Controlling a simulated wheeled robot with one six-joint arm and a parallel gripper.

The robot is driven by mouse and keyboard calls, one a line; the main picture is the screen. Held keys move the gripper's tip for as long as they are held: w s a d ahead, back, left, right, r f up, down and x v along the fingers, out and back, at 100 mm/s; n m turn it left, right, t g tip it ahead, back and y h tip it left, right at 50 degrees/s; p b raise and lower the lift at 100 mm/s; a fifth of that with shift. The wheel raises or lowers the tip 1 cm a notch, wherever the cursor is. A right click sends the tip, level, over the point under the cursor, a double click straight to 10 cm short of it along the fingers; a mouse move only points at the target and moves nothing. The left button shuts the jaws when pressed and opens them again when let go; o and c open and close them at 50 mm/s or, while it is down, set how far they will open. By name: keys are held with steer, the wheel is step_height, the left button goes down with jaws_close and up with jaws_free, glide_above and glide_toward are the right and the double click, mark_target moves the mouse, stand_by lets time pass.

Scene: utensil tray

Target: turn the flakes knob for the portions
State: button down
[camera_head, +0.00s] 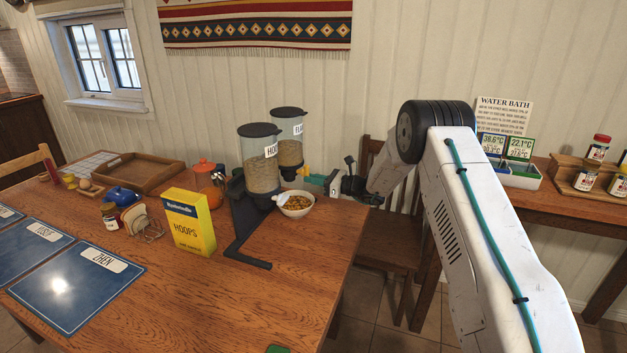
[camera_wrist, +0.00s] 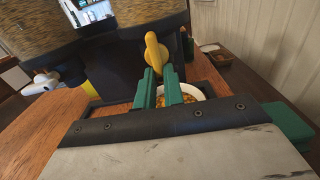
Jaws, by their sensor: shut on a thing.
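The flakes dispenser (camera_head: 290,150) stands behind the hoops dispenser (camera_head: 262,172); both are clear, dark-lidded and part full. The flakes label is partly cut off. The yellow flakes knob (camera_wrist: 153,50) shows in the wrist view, slightly tilted. My gripper (camera_wrist: 160,77), with green fingers, is shut on the lower end of this knob. In the head view my gripper (camera_head: 316,180) reaches the flakes dispenser from the right. A white bowl (camera_head: 298,212) with cereal in it sits below the dispensers; in the wrist view my fingers partly hide it.
The white hoops knob (camera_wrist: 40,84) is to the left in the wrist view. A yellow hoops box (camera_head: 188,222) stands left of the dark dispenser stand (camera_head: 246,240). A wooden chair (camera_head: 392,240) is right of the table. The table's front right is mostly clear.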

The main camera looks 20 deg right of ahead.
steer(key=shift+d+f, duration=0.1)
steer(key=shift+f, duration=0.05)
steer(key=c, duration=1.5)
jaws_free()
steer(key=shift+d, duration=0.1)
steer(key=v, duration=0.7)
steer(key=shift+s+d, duration=0.15)
steer(key=shift+s, duration=0.1)
